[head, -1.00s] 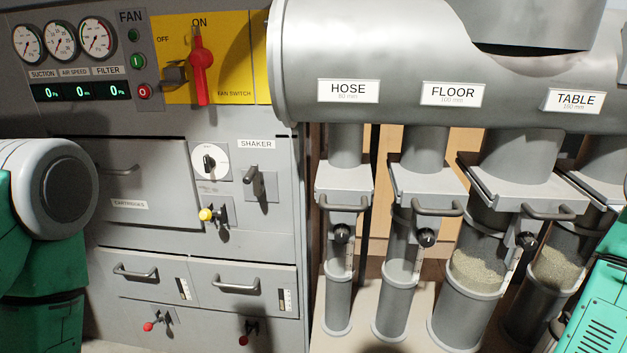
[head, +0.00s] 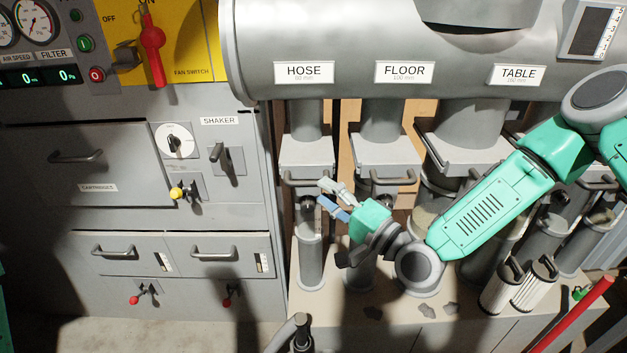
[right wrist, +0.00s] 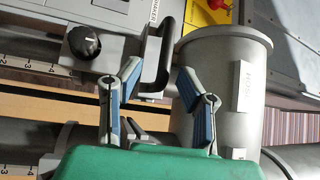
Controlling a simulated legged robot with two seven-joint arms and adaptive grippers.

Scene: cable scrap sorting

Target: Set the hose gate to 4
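The HOSE label (head: 304,72) is on the big grey duct above the hose gate (head: 306,152), a grey block with a bar handle and a dark knob (head: 307,202) below it. My right gripper (head: 324,194) is just right of that knob and below the handle, pointing left. A black knob (right wrist: 84,42), a bar handle (right wrist: 158,62) and a numbered scale (right wrist: 38,66) lie beyond the fingers. The gate's setting cannot be read. My left gripper is out of view.
Pale filter cartridges (head: 500,288) stand at the lower right.

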